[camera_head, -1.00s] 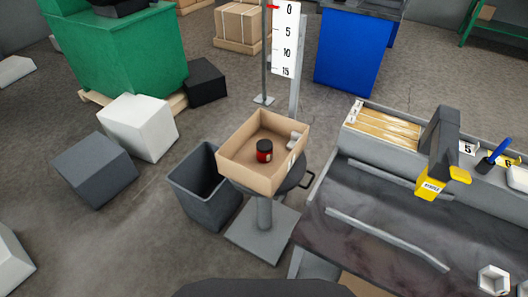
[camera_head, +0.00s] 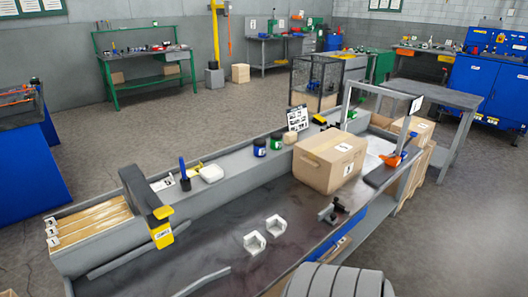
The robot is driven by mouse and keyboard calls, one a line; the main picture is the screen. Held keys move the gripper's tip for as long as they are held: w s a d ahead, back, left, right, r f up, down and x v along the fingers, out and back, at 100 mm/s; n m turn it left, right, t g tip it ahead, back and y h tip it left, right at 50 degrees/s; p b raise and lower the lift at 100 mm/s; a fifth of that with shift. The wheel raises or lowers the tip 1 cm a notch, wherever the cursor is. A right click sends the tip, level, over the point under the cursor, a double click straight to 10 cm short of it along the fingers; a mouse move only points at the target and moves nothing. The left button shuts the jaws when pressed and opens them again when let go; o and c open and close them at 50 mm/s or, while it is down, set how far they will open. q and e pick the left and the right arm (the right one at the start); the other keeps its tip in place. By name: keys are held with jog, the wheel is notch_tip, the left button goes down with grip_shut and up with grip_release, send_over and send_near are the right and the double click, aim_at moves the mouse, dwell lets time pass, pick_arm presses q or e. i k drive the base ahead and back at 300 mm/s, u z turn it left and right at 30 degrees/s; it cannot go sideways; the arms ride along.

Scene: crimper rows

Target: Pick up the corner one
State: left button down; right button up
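Two small white corner-shaped pieces lie on the dark workbench top. The nearer corner piece (camera_head: 254,242) is slightly left of the farther corner piece (camera_head: 277,226), with a small gap between them. Both lie free, with nothing holding them. Neither of my grippers is in view.
A closed cardboard box (camera_head: 329,161) stands on the workbench (camera_head: 215,240), right of the corner pieces. A grey-and-yellow device (camera_head: 147,205) stands at the left, near a bin of cardboard strips (camera_head: 92,226). A small dark clamp-like tool (camera_head: 334,210) sits near the front edge.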

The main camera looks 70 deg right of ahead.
aim_at(254, 243)
jog(key=z, duration=0.3)
jog(key=k, duration=0.45)
jog(key=z, duration=1.3)
jog(key=i, duration=0.65)
jog(key=z, duration=0.1)
